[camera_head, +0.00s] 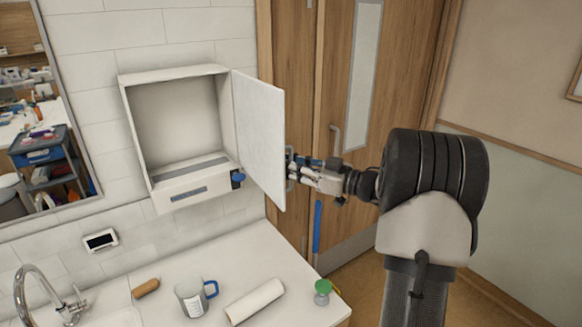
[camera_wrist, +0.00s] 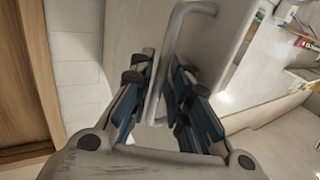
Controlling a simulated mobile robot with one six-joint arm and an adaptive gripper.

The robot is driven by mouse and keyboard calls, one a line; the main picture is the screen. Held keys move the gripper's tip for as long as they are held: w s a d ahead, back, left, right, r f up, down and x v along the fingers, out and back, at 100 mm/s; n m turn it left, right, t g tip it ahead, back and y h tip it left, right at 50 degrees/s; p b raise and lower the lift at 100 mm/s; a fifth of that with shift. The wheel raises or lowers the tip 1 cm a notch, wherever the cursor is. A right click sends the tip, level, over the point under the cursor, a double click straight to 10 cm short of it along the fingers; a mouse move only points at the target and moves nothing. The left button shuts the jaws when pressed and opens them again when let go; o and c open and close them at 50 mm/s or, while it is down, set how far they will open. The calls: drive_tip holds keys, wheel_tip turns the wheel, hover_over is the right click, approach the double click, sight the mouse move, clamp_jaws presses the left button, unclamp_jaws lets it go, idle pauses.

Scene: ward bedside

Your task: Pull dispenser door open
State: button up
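The white dispenser (camera_head: 178,186) is mounted on the tiled wall, and its inside looks empty. Its door (camera_head: 259,135) is swung wide open to the right, standing out from the wall. My gripper (camera_head: 294,170) is at the door's outer face, partly hidden behind the door's edge in the head view. In the wrist view, the pale bar handle (camera_wrist: 184,12) of the door (camera_wrist: 137,30) runs between the blue-padded fingers of my gripper (camera_wrist: 163,85). The fingers are apart, with visible gaps beside the bar, so they look loosely around it and not clamped.
Below is a counter (camera_head: 232,262) with a mug (camera_head: 191,298), a white roll (camera_head: 255,301), a brown object (camera_head: 146,288), a green-topped item (camera_head: 322,290) and a tap (camera_head: 38,290). A wooden door (camera_head: 338,90) stands behind my gripper. Floor at right is open.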

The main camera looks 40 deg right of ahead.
drive_tip(key=v, duration=1.2)
